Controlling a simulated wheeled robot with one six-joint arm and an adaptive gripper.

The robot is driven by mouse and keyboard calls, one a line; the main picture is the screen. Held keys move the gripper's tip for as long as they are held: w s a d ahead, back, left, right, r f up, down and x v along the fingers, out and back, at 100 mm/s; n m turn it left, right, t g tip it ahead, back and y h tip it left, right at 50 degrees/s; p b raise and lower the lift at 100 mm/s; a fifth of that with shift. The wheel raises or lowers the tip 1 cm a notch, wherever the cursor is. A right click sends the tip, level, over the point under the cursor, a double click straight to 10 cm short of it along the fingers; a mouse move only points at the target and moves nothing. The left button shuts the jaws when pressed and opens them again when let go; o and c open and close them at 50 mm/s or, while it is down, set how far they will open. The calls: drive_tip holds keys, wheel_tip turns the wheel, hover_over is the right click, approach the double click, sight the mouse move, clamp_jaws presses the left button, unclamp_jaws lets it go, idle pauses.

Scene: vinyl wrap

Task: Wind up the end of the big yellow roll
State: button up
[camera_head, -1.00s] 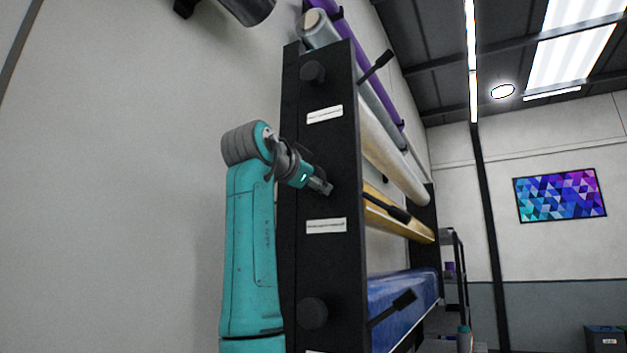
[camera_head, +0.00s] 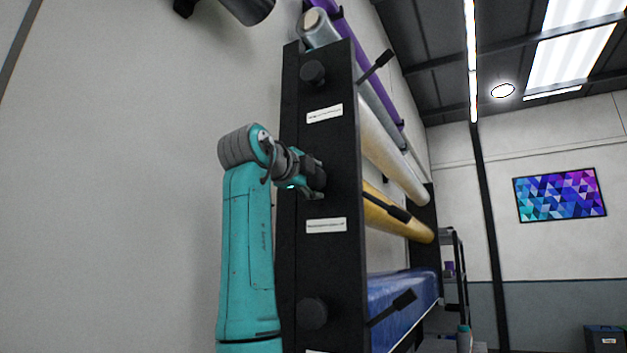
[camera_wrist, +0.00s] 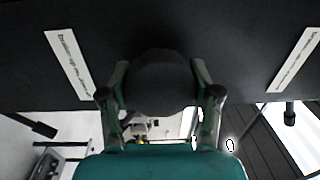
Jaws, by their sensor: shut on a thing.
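The yellow roll (camera_head: 399,224) lies across the black rack between a cream roll above and a blue roll below. In the head view its surface looks rounded, with no clear hanging flap. My gripper (camera_head: 314,181) is at the outer face of the rack's side panel, level with the yellow roll. In the wrist view my gripper (camera_wrist: 160,88) has one finger on each side of a round black knob (camera_wrist: 158,78) and is shut on it. The far side of the roll is hidden.
The black side panel (camera_head: 335,255) carries white labels and more knobs, one above (camera_head: 312,73) and one below (camera_head: 312,313). A black lever (camera_head: 392,308) sticks out by the blue roll (camera_head: 405,290). Bare wall lies left of my arm.

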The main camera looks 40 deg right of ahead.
drive_tip(key=shift+m, duration=0.5)
drive_tip(key=o, duration=1.2)
drive_tip(key=shift+c, duration=0.2)
drive_tip(key=v, duration=1.2)
drive_tip(key=shift+s, duration=0.1)
